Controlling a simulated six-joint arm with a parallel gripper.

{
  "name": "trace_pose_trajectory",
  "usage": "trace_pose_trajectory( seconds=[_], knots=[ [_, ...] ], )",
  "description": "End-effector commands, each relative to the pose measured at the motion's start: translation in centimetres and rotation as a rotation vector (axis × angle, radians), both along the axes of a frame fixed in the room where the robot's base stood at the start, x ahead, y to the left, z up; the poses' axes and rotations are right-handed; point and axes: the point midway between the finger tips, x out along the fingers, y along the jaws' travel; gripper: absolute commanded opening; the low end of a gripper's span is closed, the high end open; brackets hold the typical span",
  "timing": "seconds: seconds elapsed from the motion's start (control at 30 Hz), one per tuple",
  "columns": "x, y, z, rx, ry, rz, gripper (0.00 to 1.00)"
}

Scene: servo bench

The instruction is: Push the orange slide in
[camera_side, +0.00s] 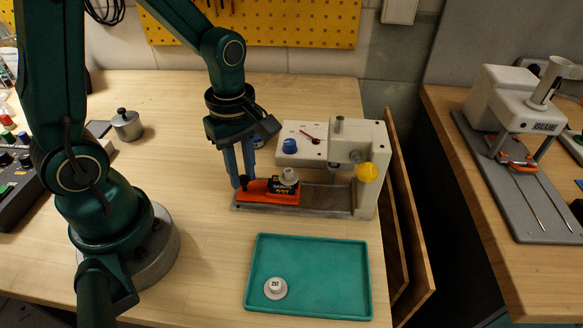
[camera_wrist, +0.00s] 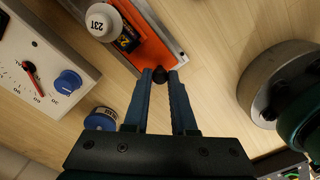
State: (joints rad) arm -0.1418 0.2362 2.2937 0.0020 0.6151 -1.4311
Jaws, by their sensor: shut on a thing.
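The orange slide (camera_side: 257,187) lies on the grey bed of the white press (camera_side: 376,140), towards the left end and clear of the head. A dark servo (camera_side: 283,187) with a pale round cap (camera_side: 289,176) sits on its right part. The slide (camera_wrist: 160,52) also shows at the top of the wrist view, with the cap (camera_wrist: 102,20) marked 23T. My gripper (camera_side: 243,184) is at the slide's left end. In the wrist view its blue fingers (camera_wrist: 158,75) are shut on a black round knob (camera_wrist: 158,73) at the slide's end.
A teal tray (camera_side: 337,314) in front holds a pale cap (camera_side: 275,288). A small blue-and-black reel (camera_wrist: 101,119) lies behind my gripper. A metal pot (camera_side: 127,125) stands left.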

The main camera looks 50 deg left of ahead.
Motion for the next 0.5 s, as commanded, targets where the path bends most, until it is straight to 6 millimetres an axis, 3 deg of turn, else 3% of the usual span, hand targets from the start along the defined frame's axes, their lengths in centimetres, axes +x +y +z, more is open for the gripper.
trace_pose_trajectory(
  seconds=[0.3,0.5],
  knots=[
    [4.1,-4.0,0.1,-0.001,-0.007,-0.006,0.00],
    [5.5,-5.3,0.1,-0.001,-0.009,-0.002,0.00]
  ],
)
